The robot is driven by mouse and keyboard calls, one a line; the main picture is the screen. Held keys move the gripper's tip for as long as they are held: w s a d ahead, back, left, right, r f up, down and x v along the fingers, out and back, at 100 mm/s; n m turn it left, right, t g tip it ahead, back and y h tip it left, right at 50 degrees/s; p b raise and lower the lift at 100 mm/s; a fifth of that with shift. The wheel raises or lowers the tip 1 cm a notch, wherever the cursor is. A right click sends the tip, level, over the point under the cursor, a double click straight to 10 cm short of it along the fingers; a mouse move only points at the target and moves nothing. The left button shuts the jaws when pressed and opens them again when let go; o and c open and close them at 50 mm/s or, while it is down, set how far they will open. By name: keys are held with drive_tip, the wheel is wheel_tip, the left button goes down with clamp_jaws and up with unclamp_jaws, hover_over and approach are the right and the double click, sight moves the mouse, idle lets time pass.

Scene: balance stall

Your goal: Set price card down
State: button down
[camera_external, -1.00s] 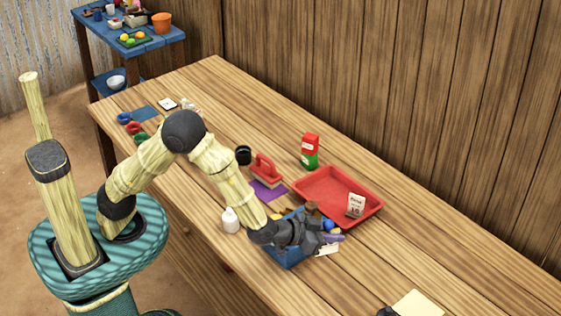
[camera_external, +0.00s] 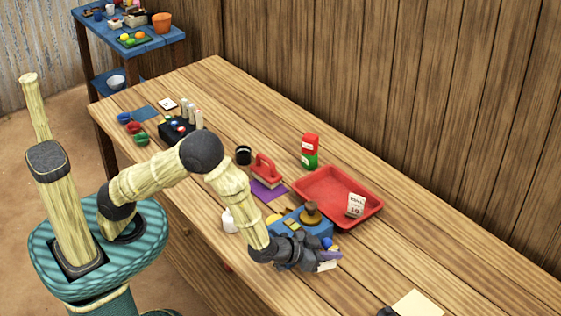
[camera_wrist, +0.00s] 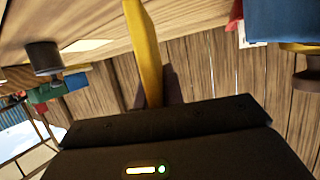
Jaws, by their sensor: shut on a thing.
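My gripper (camera_external: 326,260) is low over the front part of the table, to the right of the blue box. It is shut on a small white card (camera_external: 326,267), which shows at its tip and is mostly hidden by the jaws. Another white price card (camera_external: 355,205) with red print stands upright in the red tray. In the wrist view a long yellow strip (camera_wrist: 143,45) stands out from my gripper; I cannot tell whether it is part of the card. Whether the held card touches the table is unclear.
A blue box (camera_external: 312,228) with a brass-coloured object on it lies close behind my gripper. The red tray (camera_external: 319,199) is beyond it. The table's front right is mostly clear.

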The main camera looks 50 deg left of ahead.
sight(336, 260)
drive_tip(key=shift+f, duration=1.55)
drive_tip(key=shift+f, duration=0.2)
drive_tip(key=c, duration=1.5)
unclamp_jaws()
drive_tip(key=shift+r, duration=0.15)
drive_tip(key=shift+s+r, duration=0.1)
drive_tip(key=shift+s, duration=0.05)
drive_tip(key=v, duration=1.1)
drive_tip(key=shift+s+a+r+b, duration=0.15)
drive_tip(key=shift+s+r+b, duration=0.05)
drive_tip(key=shift+s+b, duration=0.1)
